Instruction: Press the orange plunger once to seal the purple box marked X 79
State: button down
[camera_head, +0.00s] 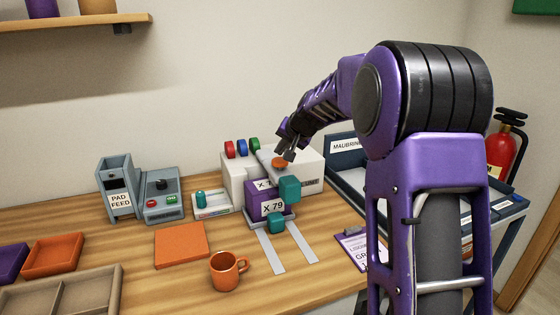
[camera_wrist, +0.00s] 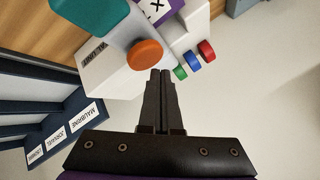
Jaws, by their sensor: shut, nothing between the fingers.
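The orange plunger (camera_head: 280,162) sits on top of the white press (camera_head: 235,176). In the wrist view the plunger (camera_wrist: 145,54) shows as a round orange disc just beyond my fingertips, slightly to their left. My gripper (camera_head: 289,154) is shut and empty, close above the plunger; I cannot tell whether it touches. In the wrist view the shut fingers (camera_wrist: 160,73) point at the press beside the plunger. The purple box marked X 79 (camera_head: 272,208) stands at the front of the press, between teal blocks (camera_head: 289,188).
Red, blue and green knobs (camera_head: 242,147) stand on the press beside the plunger. Two pale rails (camera_head: 268,251) run forward from it. An orange mug (camera_head: 226,271) and orange mat (camera_head: 181,245) lie to the left. A dark labelled tray (camera_head: 345,172) is to the right.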

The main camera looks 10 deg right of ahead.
aim_at(281, 162)
jog(key=shift+f+b, duration=0.3)
jog(key=shift+f, duration=0.1)
jog(key=shift+f, duration=0.85)
dwell(0.7)
jog(key=shift+s+f, duration=0.25)
jog(key=shift+f, duration=0.5)
dwell(0.5)
jog(key=shift+r, duration=0.1)
jog(key=shift+w+r+p, duration=0.15)
jog(key=shift+r+p, duration=0.85)
jog(key=shift+r, duration=0.6)
jog(key=shift+r, duration=0.15)
notch_tip(281, 162, up, 5)
jog(key=p, duration=0.3)
jog(key=shift+p, duration=0.35)
